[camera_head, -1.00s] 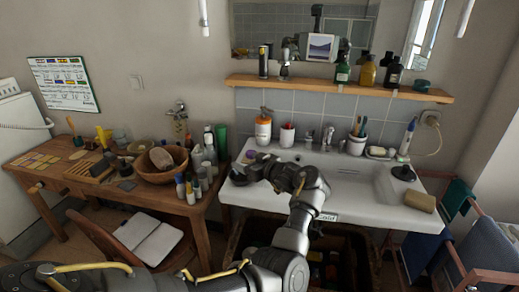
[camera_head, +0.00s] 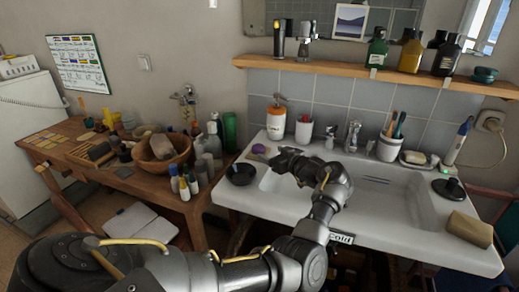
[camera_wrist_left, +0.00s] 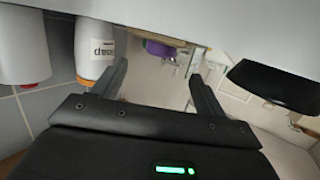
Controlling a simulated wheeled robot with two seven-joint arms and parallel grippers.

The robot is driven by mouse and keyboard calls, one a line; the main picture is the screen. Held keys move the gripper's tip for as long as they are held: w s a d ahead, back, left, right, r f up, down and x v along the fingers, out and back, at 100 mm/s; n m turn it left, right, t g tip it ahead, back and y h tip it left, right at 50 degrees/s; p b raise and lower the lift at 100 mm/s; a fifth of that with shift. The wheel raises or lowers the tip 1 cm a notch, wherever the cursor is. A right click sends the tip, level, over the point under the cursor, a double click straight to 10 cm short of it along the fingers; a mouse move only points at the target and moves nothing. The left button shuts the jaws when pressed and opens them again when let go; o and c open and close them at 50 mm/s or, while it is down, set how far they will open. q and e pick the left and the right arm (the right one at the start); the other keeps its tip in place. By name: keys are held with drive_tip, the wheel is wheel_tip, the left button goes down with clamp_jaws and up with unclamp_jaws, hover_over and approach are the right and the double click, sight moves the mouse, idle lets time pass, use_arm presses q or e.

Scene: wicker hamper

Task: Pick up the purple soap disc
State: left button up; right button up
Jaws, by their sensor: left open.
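The purple soap disc (camera_head: 258,149) sits on the sink's back left ledge, between the white-and-orange soap bottle and a dark bowl. In the left wrist view the purple soap disc (camera_wrist_left: 160,49) shows beyond the fingertips, roughly in the gap between them. My left gripper (camera_head: 278,158) is just right of the disc, over the left part of the sink. It also shows in the left wrist view (camera_wrist_left: 159,70), with its fingers apart and nothing between them. My right gripper is not in view.
The soap bottle (camera_head: 276,120) stands behind the gripper; it also shows in the left wrist view (camera_wrist_left: 96,48). The dark bowl (camera_head: 241,175) sits at the sink's front left; a dark shape (camera_wrist_left: 275,87) shows at right in the wrist view.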

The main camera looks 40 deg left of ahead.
sight(262, 149)
use_arm(q)
drive_tip(key=shift+x, duration=1.25)
drive_tip(key=shift+a, duration=0.1)
drive_tip(key=shift+w+a, duration=0.1)
drive_tip(key=shift+a, duration=0.1)
drive_tip(key=x, duration=0.4)
drive_tip(key=shift+a+f+p, duration=0.15)
drive_tip(key=shift+a+p, duration=0.15)
drive_tip(key=shift+p, duration=0.1)
drive_tip(key=shift+a, duration=0.1)
drive_tip(key=shift+c, duration=0.6)
drive_tip(key=c, duration=1)
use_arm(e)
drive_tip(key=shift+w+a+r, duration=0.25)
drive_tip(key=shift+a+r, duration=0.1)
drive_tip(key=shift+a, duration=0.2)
